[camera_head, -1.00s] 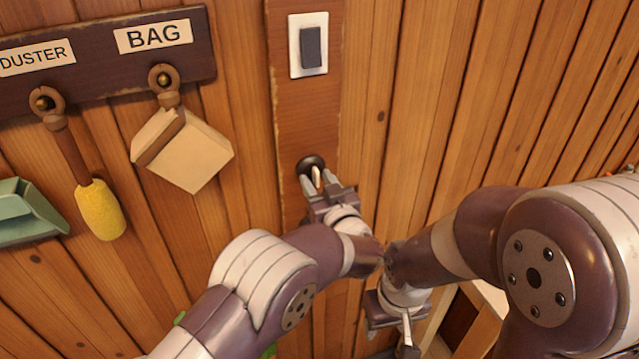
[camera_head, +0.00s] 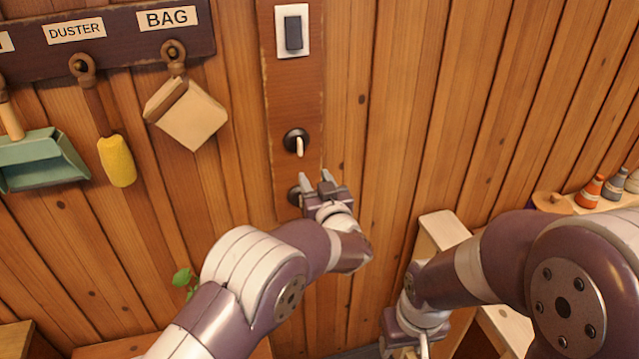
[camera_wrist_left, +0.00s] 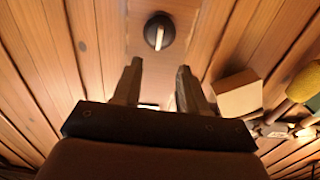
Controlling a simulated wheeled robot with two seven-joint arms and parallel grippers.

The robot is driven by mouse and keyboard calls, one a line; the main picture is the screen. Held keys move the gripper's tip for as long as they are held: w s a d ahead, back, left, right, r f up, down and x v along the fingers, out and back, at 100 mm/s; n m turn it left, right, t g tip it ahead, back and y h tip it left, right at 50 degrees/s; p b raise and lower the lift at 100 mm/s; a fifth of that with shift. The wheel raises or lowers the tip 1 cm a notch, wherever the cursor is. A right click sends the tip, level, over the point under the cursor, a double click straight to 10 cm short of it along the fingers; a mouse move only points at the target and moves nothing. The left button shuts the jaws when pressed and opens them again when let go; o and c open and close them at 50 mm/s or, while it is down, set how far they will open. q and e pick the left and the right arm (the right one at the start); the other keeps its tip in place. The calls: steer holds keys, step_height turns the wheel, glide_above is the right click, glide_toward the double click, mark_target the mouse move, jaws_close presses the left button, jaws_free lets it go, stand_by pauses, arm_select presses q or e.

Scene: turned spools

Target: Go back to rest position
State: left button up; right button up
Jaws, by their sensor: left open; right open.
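My left gripper (camera_head: 318,183) is open and empty in front of the wooden panel (camera_head: 290,98), below the upper black knob with a pale lever (camera_head: 298,143). The lever also shows in the left wrist view (camera_wrist_left: 159,37), beyond the open fingers and apart from them. A second dark round fitting (camera_head: 294,195) is partly hidden behind the left gripper. My right gripper (camera_head: 424,345) is low in the head view and cut off by the bottom edge; it points downward and nothing shows in it.
A rocker switch (camera_head: 293,32) tops the panel. A rack at left holds a bag (camera_head: 187,115), a yellow duster (camera_head: 117,161) and a green dustpan (camera_head: 45,161). Small bottles (camera_head: 590,191) stand on a shelf at right. A plant (camera_head: 183,277) is behind my left arm.

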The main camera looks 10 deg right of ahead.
arm_select(q)
steer(key=s+d+f+m+g+h+b, duration=0.1)
steer(key=s+d+f+m+g+h, duration=0.15)
steer(key=f, duration=0.35)
steer(key=s+d+f+m+g+h, duration=0.1)
steer(key=s+d+f+g+h, duration=0.1)
steer(key=s+f+g+h, duration=0.3)
steer(key=s+a+f+m+g+y+b, duration=0.1)
steer(key=s+a+f+g+b, duration=0.1)
steer(key=s+a+f, duration=0.3)
steer(key=s+a+f+g+y+b, duration=0.1)
steer(key=s+a+f+g+b, duration=0.1)
steer(key=s+a, duration=0.4)
steer(key=s+a+f+n+g+y+b, duration=0.1)
steer(key=s+a+f+g+b, duration=0.1)
steer(key=s+a, duration=0.5)
steer(key=s+a+f+n+g+y+b, duration=0.1)
steer(key=s+a+f+g+b, duration=0.1)
steer(key=s+a, duration=0.5)
steer(key=a+g+b, duration=0.1)
steer(key=a+b, duration=0.1)
steer(key=a, duration=0.2)
steer(key=shift+a+b, duration=0.3)
steer(key=shift+a, duration=0.05)
steer(key=shift+s, duration=0.1)
steer(key=shift+s, duration=0.1)
